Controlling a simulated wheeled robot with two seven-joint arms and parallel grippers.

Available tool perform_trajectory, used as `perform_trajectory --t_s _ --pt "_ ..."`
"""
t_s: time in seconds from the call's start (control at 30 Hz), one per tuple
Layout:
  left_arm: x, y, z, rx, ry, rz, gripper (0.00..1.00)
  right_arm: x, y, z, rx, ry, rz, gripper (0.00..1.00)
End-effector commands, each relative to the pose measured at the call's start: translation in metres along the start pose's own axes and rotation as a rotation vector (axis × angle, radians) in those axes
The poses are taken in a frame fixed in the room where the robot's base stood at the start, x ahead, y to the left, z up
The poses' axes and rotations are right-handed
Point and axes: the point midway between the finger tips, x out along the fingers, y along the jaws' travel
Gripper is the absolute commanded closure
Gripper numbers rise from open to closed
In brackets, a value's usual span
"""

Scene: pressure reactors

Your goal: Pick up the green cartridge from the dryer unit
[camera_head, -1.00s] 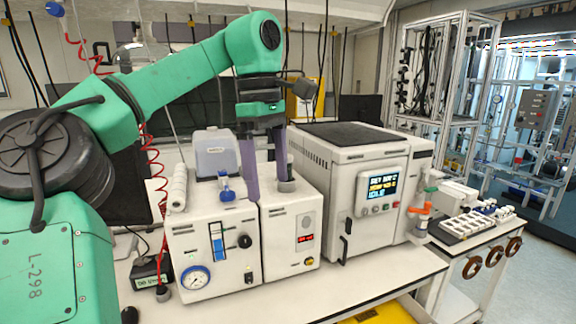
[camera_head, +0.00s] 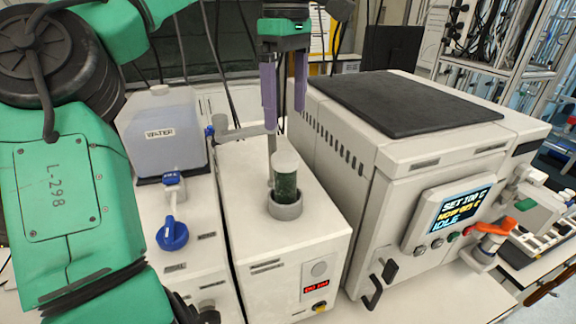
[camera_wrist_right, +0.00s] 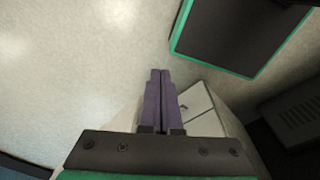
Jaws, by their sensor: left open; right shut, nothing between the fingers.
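The green cartridge (camera_head: 286,180) stands upright in a grey round holder (camera_head: 285,210) on top of the white dryer unit (camera_head: 250,235). It has a pale cap and dark green contents. My left gripper (camera_head: 284,110) hangs fingers down just above and behind the cartridge in the head view, its purple fingers apart and empty. My right gripper (camera_wrist_right: 161,75) shows only in the right wrist view. Its purple fingers are together with nothing between them, above bare floor.
A water tank (camera_head: 160,130) and a blue valve knob (camera_head: 172,234) are left of the dryer. A large oven-like unit (camera_head: 400,150) with a display stands close on the right.

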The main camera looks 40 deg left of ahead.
Motion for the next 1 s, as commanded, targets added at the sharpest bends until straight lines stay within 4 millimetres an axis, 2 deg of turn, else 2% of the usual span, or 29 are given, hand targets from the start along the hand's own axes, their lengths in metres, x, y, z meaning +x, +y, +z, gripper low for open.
perform_trajectory --t_s 0.2,0.3,0.47,0.57,0.7,0.9,0.97,1.0 --pt "0.053 -0.001 0.000 0.006 -0.003 -0.003 0.03 -0.001 0.005 0.019 -0.001 -0.030 0.007 1.00" --pt "0.074 0.000 0.000 0.004 -0.003 -0.002 0.03 -0.005 0.009 0.023 -0.001 -0.038 0.012 1.00" --pt "0.092 0.001 -0.001 0.003 -0.002 -0.002 0.03 -0.013 0.011 0.018 -0.002 -0.032 0.014 1.00" --pt "0.109 0.003 -0.004 0.004 -0.005 -0.004 0.03 -0.027 0.009 0.008 -0.001 -0.018 0.012 1.00" --pt "0.133 0.004 -0.004 0.003 -0.002 -0.001 0.03 -0.030 0.003 0.002 0.002 -0.007 0.004 1.00" --pt "0.138 0.004 -0.004 0.002 -0.002 0.001 0.03 -0.027 -0.001 0.004 0.002 -0.011 -0.001 1.00" --pt "0.138 0.004 -0.004 0.002 -0.002 0.001 0.22 -0.027 -0.001 0.006 0.002 -0.013 -0.002 1.00" --pt "0.138 0.004 -0.004 0.002 -0.002 0.001 0.37 -0.027 -0.001 0.006 0.002 -0.014 -0.002 1.00"
